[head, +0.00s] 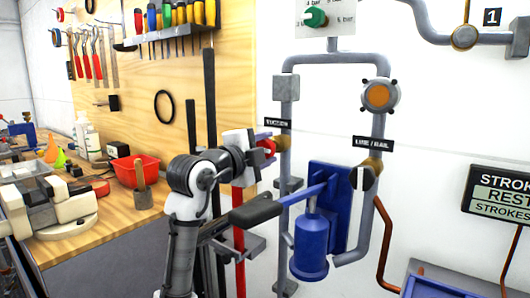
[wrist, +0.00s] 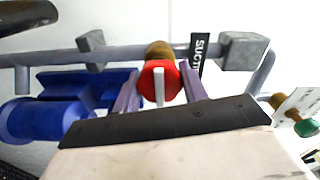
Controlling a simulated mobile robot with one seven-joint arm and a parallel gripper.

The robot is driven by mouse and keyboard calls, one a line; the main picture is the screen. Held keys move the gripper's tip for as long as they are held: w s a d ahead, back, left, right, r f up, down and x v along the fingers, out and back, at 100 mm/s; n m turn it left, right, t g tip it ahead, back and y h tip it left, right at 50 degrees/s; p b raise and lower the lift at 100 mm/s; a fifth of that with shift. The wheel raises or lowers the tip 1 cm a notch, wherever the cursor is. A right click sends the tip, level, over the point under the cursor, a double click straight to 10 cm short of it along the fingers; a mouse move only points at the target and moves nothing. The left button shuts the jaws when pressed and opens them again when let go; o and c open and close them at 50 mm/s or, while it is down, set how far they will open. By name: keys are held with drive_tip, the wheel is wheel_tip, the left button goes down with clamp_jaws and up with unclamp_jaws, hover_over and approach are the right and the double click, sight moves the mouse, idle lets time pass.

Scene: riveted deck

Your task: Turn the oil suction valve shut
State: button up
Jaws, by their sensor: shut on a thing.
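The suction valve has a red knob (head: 268,147) on a brass body, on a grey vertical pipe under the "SUCTION" label (head: 277,123). In the wrist view the red knob (wrist: 172,84) sits between the two fingers of my gripper (wrist: 160,88), and the gripper is shut on it. A white stripe on the knob runs up and down in that view, about crosswise to the pipe. In the head view my gripper (head: 266,144) reaches the knob from the left and partly hides it.
A second valve with a dark, white-striped knob (head: 363,178) is under the "LUBE / RAIL" label (head: 373,142). A blue pump (head: 311,245) with a lever (head: 256,212) stands below, close to my arm. A workbench (head: 105,215) with tools is at the left.

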idle(0.4)
drive_tip(key=o, duration=1)
drive_tip(key=b+v, duration=0.1)
drive_tip(key=v, duration=1.3)
